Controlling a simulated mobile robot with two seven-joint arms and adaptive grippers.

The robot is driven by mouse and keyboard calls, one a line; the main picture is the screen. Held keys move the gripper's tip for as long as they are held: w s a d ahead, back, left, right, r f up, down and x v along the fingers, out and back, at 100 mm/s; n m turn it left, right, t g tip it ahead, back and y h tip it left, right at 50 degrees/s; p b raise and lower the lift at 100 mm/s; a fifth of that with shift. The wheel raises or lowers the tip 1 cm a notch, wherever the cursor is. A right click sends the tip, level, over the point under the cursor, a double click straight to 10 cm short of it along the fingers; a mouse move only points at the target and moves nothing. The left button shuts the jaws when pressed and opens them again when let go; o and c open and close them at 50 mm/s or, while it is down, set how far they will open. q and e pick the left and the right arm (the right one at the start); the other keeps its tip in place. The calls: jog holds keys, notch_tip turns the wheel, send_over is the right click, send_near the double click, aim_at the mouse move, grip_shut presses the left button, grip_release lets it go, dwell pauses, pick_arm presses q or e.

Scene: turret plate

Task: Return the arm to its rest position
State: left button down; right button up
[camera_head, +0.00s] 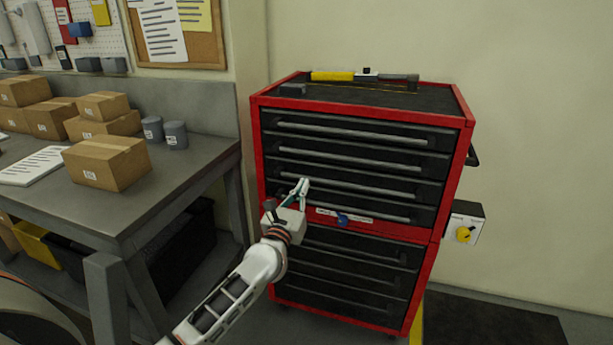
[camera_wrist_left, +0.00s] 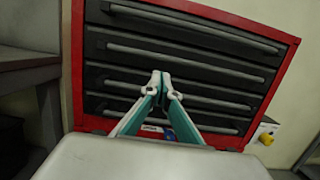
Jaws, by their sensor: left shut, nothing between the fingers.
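My left gripper (camera_head: 301,186) is raised in front of the red and black tool cabinet (camera_head: 448,168), with its teal fingers shut and nothing between them. In the left wrist view the fingertips of my left gripper (camera_wrist_left: 160,77) meet in front of the drawers of the tool cabinet (camera_wrist_left: 290,62). Whether they touch the drawer fronts cannot be told. All the cabinet's drawers look closed. A blue knob (camera_head: 342,220) sits on the red band below the upper drawers, just right of the gripper. My right gripper does not show.
A grey workbench (camera_head: 200,160) with several cardboard boxes (camera_head: 107,163) and two grey cans (camera_head: 175,135) stands at the left. A yellow-handled tool (camera_head: 333,76) lies on the cabinet top. A box with a yellow knob (camera_head: 463,234) is at the cabinet's right.

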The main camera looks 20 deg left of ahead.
pick_arm(q)
jog(key=shift+v, duration=0.95)
jog(key=s+d+f+m+g+h, duration=0.25)
jog(key=s+d+f+m, duration=0.45)
jog(key=m, duration=0.5)
jog(key=s+d+f+m+g+h, duration=0.1)
jog(key=s+d+f+m+h, duration=0.35)
jog(key=s+f+m, duration=0.6)
jog(key=s+d+f+m+g+y, duration=0.1)
jog(key=s+f+m+g, duration=0.1)
jog(key=s+f+m, duration=0.5)
jog(key=s+f+m+g+y, duration=0.1)
jog(key=s+f+m+g, duration=0.2)
jog(key=s+f+m, duration=0.4)
jog(key=s+m, duration=0.4)
jog(key=m, duration=0.1)
jog(key=shift+s+d+g, duration=0.3)
jog(key=shift+d+g, duration=0.05)
jog(key=shift+d, duration=0.05)
